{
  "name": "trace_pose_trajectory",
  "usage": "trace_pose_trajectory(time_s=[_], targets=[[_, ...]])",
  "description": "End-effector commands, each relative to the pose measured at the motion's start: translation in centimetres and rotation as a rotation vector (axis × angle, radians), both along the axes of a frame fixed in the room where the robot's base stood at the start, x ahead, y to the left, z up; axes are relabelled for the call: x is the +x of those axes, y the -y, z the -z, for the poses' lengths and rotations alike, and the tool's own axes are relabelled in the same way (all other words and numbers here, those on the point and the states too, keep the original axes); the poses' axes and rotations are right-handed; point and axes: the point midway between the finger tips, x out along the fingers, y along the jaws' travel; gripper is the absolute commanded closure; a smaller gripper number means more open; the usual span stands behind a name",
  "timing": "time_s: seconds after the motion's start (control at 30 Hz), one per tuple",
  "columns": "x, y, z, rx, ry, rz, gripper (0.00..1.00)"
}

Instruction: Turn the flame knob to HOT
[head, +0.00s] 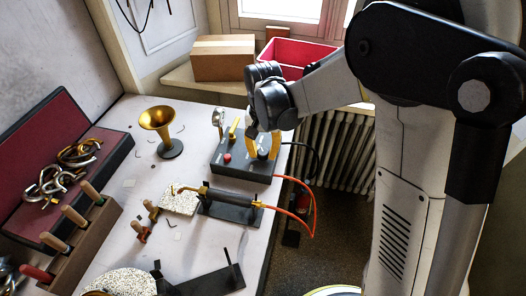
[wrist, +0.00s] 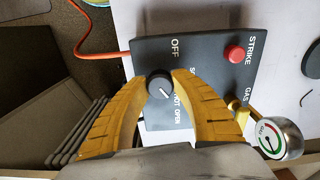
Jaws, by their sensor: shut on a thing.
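The flame knob (wrist: 159,84) is a round dark knob with a white pointer line, on the dark control box (wrist: 210,55). In the wrist view its pointer slants toward the lower right, roughly the side of the partly hidden HOT label; OFF is printed above the knob. My gripper (wrist: 162,81) has its yellow fingers closed on either side of the knob, which sits between the fingertips. In the head view my gripper (head: 262,148) reaches down onto the right part of the box (head: 232,163). The fingers hide part of the lettering.
A red STRIKE button (wrist: 233,53) and a pressure gauge (wrist: 279,138) are on the box beside my gripper. A torch (head: 227,197) on a dark stand lies in front, with an orange hose (head: 307,210). A brass bell (head: 158,118) stands left on the bench.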

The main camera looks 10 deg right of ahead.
Motion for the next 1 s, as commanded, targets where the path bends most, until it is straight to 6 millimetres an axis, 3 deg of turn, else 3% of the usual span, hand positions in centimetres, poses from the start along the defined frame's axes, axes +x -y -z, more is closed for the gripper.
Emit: trace_pose_trajectory(time_s=[0.67, 0.7, 0.77, 1.0], targets=[[-0.03, 0.0, 0.03, 0.0, 0.0, 0.062, 1.0], [-0.03, 0.0, 0.03, 0.0, -0.001, 0.062, 0.62], [-0.03, 0.0, 0.03, 0.0, 0.0, 0.062, 0.46], [-0.02, -0.01, 0.01, 0.0, 0.0, 0.061, 0.46]])
